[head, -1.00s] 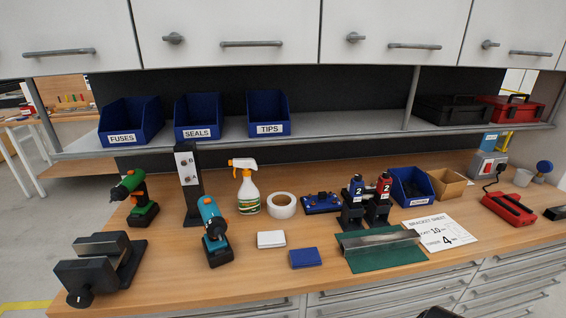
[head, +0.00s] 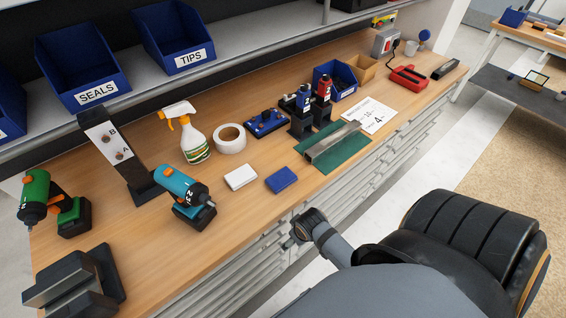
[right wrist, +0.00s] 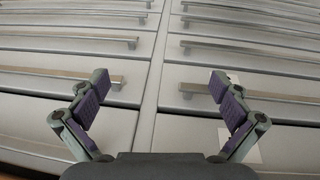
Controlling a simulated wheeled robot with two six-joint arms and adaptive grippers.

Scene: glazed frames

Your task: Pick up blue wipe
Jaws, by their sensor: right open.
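The blue wipe (head: 282,179) is a small flat folded pad lying near the front edge of the workbench, right of a similar white wipe (head: 241,177). My right gripper (right wrist: 158,92) is open and empty in the right wrist view, facing the grey drawer fronts. The blue wipe does not show in that view. In the head view, part of my arm shows below the bench edge, clear of the wipe. My left gripper is not in view.
A teal drill (head: 183,190), a spray bottle (head: 194,140) and a tape roll (head: 230,138) stand behind and left of the wipes. A green mat (head: 347,153) with a metal piece lies to the right. Drawers with bar handles (right wrist: 225,91) fill the bench front.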

